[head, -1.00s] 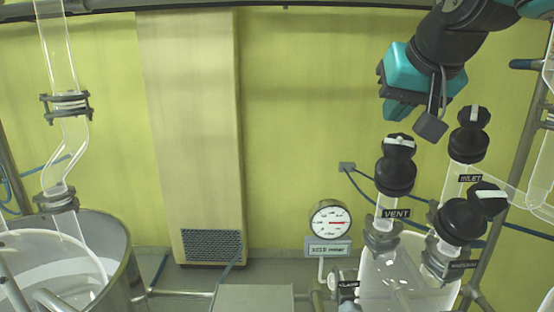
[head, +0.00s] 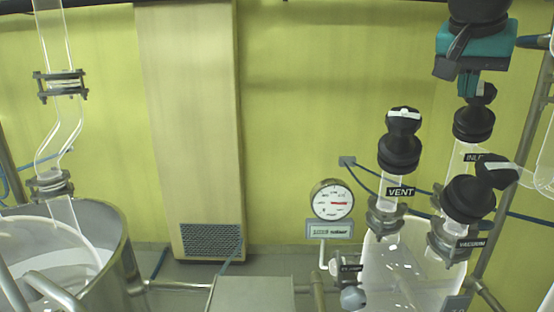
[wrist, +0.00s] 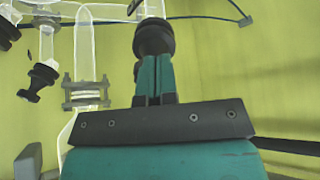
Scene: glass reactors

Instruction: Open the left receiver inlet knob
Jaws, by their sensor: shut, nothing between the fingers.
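The inlet knob (head: 474,122) is a black valve cap on a clear glass tube, above the INLET label (head: 475,157), at the right of the head view. My gripper (head: 468,94) is over its top, fingers pointing down, and hides part of it, including its white mark. In the wrist view the teal fingers (wrist: 154,60) are closed together, with a black knob (wrist: 153,37) right at their tips. I cannot tell whether they touch it. The clear glass receiver (head: 400,270) stands below the valves.
The black vent knob (head: 399,140) stands left of the inlet, and the vacuum knob (head: 470,198) is in front of it. A gauge (head: 332,199) is further left. A steel vessel (head: 120,262) stands at far left.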

